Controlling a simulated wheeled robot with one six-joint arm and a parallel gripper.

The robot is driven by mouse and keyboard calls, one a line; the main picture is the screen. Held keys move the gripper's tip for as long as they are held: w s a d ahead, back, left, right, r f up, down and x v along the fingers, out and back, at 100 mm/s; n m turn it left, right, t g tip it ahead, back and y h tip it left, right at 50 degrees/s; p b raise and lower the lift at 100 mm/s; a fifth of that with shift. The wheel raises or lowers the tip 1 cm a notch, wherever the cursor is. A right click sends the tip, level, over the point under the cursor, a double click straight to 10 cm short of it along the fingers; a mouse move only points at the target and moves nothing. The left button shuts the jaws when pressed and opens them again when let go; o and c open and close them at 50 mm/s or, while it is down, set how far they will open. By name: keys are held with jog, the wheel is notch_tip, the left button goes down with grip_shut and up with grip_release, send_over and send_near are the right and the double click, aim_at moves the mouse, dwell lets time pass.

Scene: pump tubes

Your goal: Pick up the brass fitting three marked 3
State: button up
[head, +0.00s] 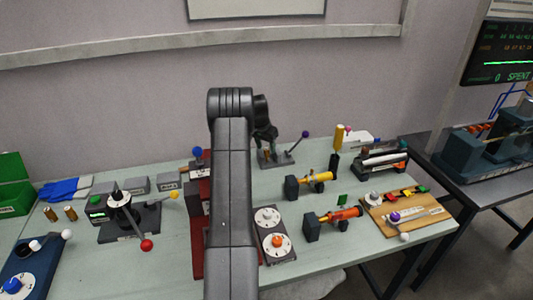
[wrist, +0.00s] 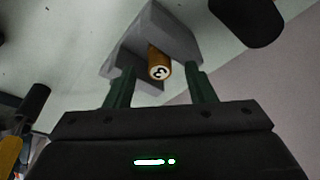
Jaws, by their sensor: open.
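The brass fitting marked 3 (wrist: 159,63) shows in the wrist view, its numbered round end facing the camera. It lies between the lines of the two dark green fingers of my gripper (wrist: 159,76), which are open. A gap shows on each side of the fitting, and I cannot tell how far beyond the fingertips it sits. A grey angular piece (wrist: 150,22) stands behind and around the fitting. In the head view my dark gripper (head: 264,130) hangs over the back of the table, above a small brownish piece (head: 266,154) that I cannot identify for certain.
Two brass fittings (head: 60,213) stand at the table's left. A lever stand (head: 130,217) with red and yellow knobs is near them. A black base with a purple-knobbed lever (head: 290,154) is beside my gripper. Pump tubes (head: 332,217) and a wooden board (head: 412,222) are at right.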

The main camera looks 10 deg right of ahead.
jog(key=shift+f, duration=0.1)
jog(key=shift+c, duration=0.2)
grip_shut()
